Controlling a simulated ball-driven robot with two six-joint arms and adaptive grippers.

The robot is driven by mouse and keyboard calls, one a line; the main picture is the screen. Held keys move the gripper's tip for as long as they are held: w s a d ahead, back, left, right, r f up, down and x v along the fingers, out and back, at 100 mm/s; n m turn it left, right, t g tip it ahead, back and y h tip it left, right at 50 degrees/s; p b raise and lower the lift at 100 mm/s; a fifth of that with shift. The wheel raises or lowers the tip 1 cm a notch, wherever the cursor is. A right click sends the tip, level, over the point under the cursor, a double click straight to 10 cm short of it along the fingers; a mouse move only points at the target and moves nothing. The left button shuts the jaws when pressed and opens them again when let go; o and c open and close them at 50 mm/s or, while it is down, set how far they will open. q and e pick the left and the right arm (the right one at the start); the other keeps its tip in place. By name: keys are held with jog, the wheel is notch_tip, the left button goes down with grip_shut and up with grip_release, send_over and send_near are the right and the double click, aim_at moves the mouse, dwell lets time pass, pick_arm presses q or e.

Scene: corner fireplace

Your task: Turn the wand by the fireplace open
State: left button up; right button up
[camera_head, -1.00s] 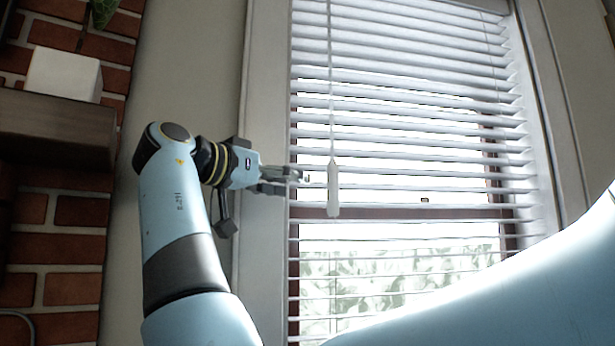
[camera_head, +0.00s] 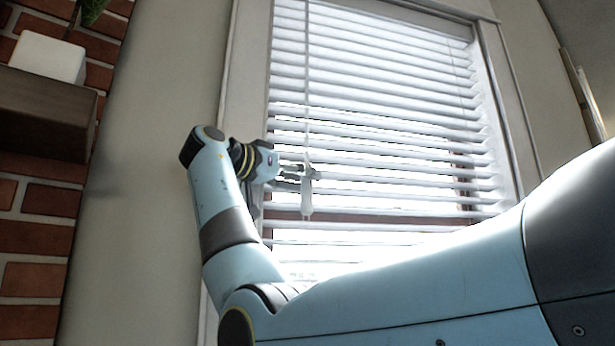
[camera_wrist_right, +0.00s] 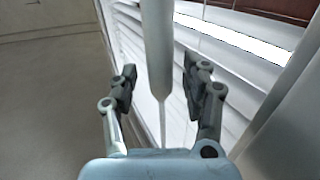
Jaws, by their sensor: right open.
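The white wand (camera_head: 306,203) hangs from a thin rod in front of the blind (camera_head: 380,125), near the window's left side. In the wrist view the wand (camera_wrist_right: 157,35) runs down between my right gripper's fingers, thick above and tapering to a thin rod. My right gripper (camera_head: 304,173) is at the wand's upper part in the head view. In the wrist view the right gripper (camera_wrist_right: 159,72) is open, one finger on each side of the wand, with gaps showing. The blind's slats are tilted, with bright gaps between several of them. My left gripper is not in view.
The window frame (camera_head: 236,75) stands just left of the blind. A brick fireplace wall (camera_head: 40,235) with a dark mantel (camera_head: 45,115) and a white pot (camera_head: 50,57) is at the far left. Plain wall (camera_head: 150,140) lies between them.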

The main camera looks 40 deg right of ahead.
jog(key=shift+d, duration=1)
jog(key=shift+c, duration=0.3)
